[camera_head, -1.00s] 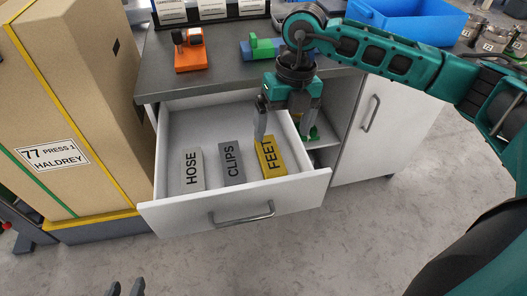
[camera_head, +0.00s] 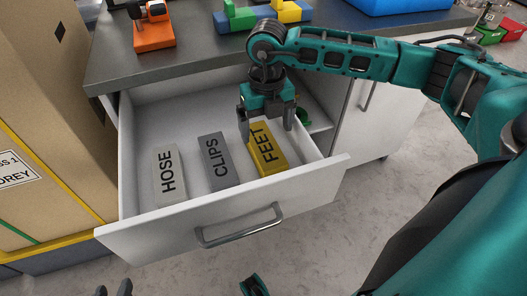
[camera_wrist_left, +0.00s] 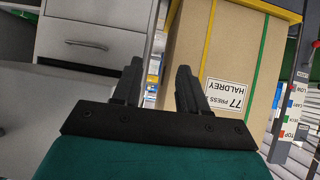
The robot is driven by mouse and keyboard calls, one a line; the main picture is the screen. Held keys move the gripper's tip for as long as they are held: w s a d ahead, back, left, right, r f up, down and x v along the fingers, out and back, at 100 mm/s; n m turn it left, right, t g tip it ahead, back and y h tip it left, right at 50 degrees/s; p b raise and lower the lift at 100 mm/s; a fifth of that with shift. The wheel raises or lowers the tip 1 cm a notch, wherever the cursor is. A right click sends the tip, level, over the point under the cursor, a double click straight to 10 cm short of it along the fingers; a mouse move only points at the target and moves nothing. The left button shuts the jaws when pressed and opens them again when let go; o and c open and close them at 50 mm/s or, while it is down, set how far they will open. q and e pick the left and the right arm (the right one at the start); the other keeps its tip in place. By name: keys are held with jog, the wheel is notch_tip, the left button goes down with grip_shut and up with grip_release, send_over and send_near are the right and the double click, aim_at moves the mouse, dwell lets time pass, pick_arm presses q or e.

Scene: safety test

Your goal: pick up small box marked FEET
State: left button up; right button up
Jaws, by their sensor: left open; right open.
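The small yellow box marked FEET (camera_head: 268,153) lies in the open drawer (camera_head: 190,228), at the right of a row of three boxes. My right gripper (camera_head: 267,135) is open above the far end of the yellow box, one finger on each side of it in the picture. I cannot tell whether the fingers touch it. My left gripper (camera_head: 113,289) shows only its fingertips at the bottom edge of the head view. In the left wrist view it (camera_wrist_left: 158,85) is open and empty, away from the drawer's boxes.
Grey boxes marked CLIPS (camera_head: 219,170) and HOSE (camera_head: 167,180) lie left of the yellow box. The drawer's right wall is close to my right gripper. The dark counter (camera_head: 190,55) overhangs behind. A large cardboard box (camera_head: 45,90) stands at left.

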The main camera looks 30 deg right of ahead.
aim_at(264, 144)
jog(key=f, duration=0.2)
jog(key=f+b, duration=0.1)
jog(key=f, duration=0.3)
jog(key=shift+s+a+b, duration=0.1)
jog(key=shift+a+b, duration=0.25)
jog(key=shift+a, duration=0.05)
jog(key=shift+r, duration=0.15)
jog(key=c, duration=1.1)
